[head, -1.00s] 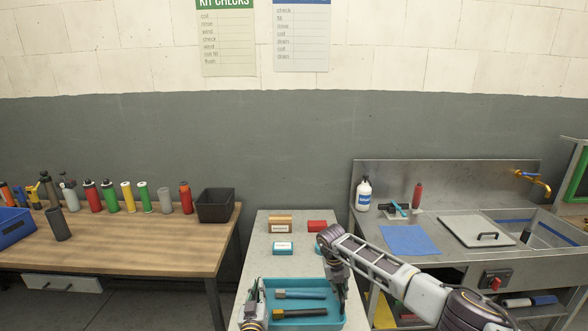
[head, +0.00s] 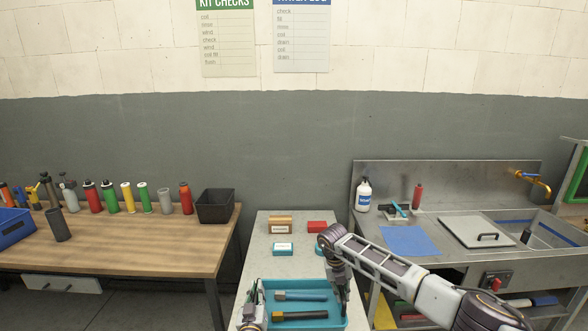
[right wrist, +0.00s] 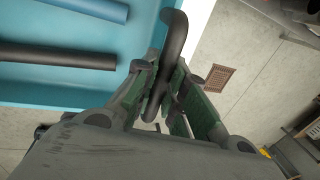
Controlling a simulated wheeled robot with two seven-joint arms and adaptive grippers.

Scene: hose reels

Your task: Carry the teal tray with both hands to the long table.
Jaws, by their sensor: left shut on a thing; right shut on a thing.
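The teal tray (head: 303,320) is on the light grey table in the middle, close to me. A blue-grey tool (head: 301,295) and a dark tool (head: 300,315) with a yellowish end lie in it. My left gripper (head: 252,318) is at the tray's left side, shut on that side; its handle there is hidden. My right gripper (head: 343,300) is at the right side. In the right wrist view my right gripper (right wrist: 165,105) is shut around the dark curved handle (right wrist: 174,45) beside the tray's teal wall (right wrist: 60,93).
The wooden table (head: 130,245) at left holds several bottles and a black bin (head: 215,206). A sink bench (head: 450,235) stands at right. Small boxes, one brown (head: 280,224) and one white and teal (head: 283,248), stand behind the tray.

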